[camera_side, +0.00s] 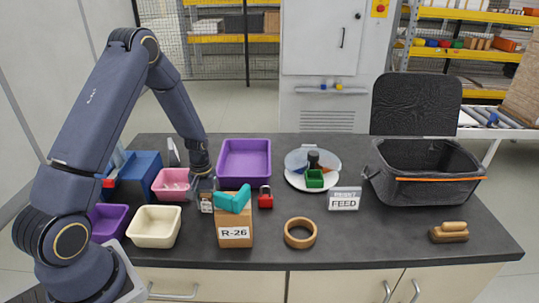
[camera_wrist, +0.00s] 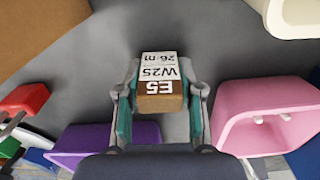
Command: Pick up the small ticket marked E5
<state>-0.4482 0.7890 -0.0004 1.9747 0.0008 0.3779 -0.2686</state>
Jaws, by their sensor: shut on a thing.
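The small ticket (camera_wrist: 160,88) is a block with a brown band reading E5 and a white part reading W25 26-m, upside down in the wrist view. My gripper (camera_wrist: 160,105) is shut on it, one finger at each side. In the side view the ticket (camera_side: 206,207) shows below my gripper (camera_side: 206,188), left of the cardboard box marked R-26 (camera_side: 235,234). I cannot tell whether it touches the bench.
The pink bin (camera_side: 172,190) is left of my gripper, with a cream bin (camera_side: 154,226) in front. A purple tray (camera_side: 245,158), red padlock (camera_side: 265,201) and FEED sign (camera_side: 345,205) are to the right. A teal object (camera_side: 233,205) lies on the box.

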